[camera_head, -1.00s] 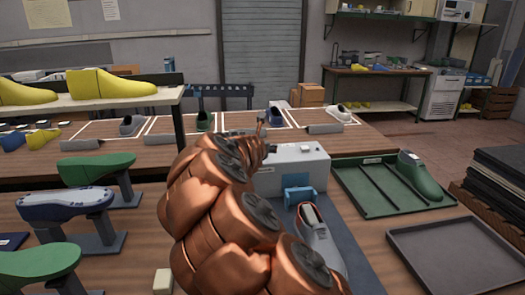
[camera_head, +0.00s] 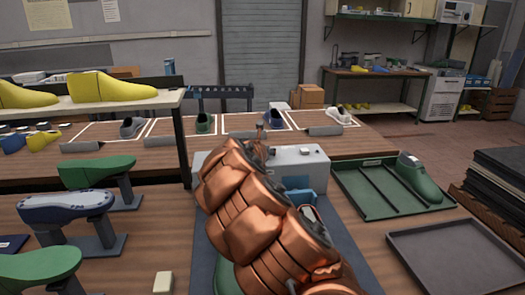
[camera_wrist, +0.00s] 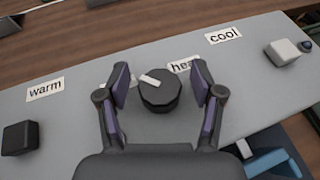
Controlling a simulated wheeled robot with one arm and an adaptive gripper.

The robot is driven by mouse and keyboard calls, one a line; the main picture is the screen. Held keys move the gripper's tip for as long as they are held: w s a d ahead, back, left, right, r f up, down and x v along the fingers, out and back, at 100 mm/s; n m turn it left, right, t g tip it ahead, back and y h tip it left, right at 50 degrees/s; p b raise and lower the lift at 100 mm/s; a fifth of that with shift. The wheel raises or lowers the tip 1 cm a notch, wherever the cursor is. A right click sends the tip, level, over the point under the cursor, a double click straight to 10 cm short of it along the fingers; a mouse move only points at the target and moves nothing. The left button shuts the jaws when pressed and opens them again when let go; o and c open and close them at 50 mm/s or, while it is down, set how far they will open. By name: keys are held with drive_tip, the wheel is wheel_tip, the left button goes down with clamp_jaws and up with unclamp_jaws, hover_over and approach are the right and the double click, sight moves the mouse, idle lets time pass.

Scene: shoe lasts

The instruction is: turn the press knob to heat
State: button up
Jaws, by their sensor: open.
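The press (camera_head: 304,168) is a pale grey box on the bench in the head view, partly behind my copper arm. In the wrist view its top panel (camera_wrist: 75,110) carries a round black knob (camera_wrist: 162,96) with a white pointer at its upper-left edge, aimed up-left, to the warm side of the heat label. The heat label (camera_wrist: 180,66) is partly covered by a finger. The warm label (camera_wrist: 45,89) is at left and the cool label (camera_wrist: 223,35) at upper right. My gripper (camera_wrist: 161,76) is open, one finger on each side of the knob, with gaps visible.
A black block (camera_wrist: 20,138) and a pale block (camera_wrist: 283,51) sit on the panel. A blue part (camera_head: 298,196) is at the press front. A green tray (camera_head: 350,197) holding a green last (camera_head: 418,178) and an empty grey tray (camera_head: 455,255) are at right.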

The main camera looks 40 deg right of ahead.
drive_tip(key=shift+w+d, duration=0.1)
drive_tip(key=shift+c, duration=0.3)
drive_tip(key=c, duration=1.1)
drive_tip(key=shift+r+m+g+h+p, duration=0.2)
drive_tip(key=shift+m+g+h+p, duration=0.15)
drive_tip(key=shift+p, duration=0.75)
drive_tip(key=m+g+h+p, duration=0.1)
drive_tip(key=m+p, duration=0.1)
drive_tip(key=p, duration=0.1)
drive_tip(key=shift+w+r+g, duration=0.1)
drive_tip(key=shift+g, duration=0.25)
drive_tip(key=m+g+p, duration=0.1)
drive_tip(key=m+g+h+p, duration=0.1)
drive_tip(key=m+g+p, duration=0.1)
drive_tip(key=m+g+h+p, duration=0.1)
drive_tip(key=shift+s+f+m+g, duration=0.2)
drive_tip(key=shift+f+m+g, duration=0.1)
drive_tip(key=shift+g, duration=0.1)
drive_tip(key=shift+s+d+m+g+p, duration=0.1)
drive_tip(key=shift+s+m+g+p, duration=0.05)
drive_tip(key=shift+m+g+p, duration=2.2)
drive_tip(key=shift+g+p, duration=0.05)
drive_tip(key=shift+g, duration=0.4)
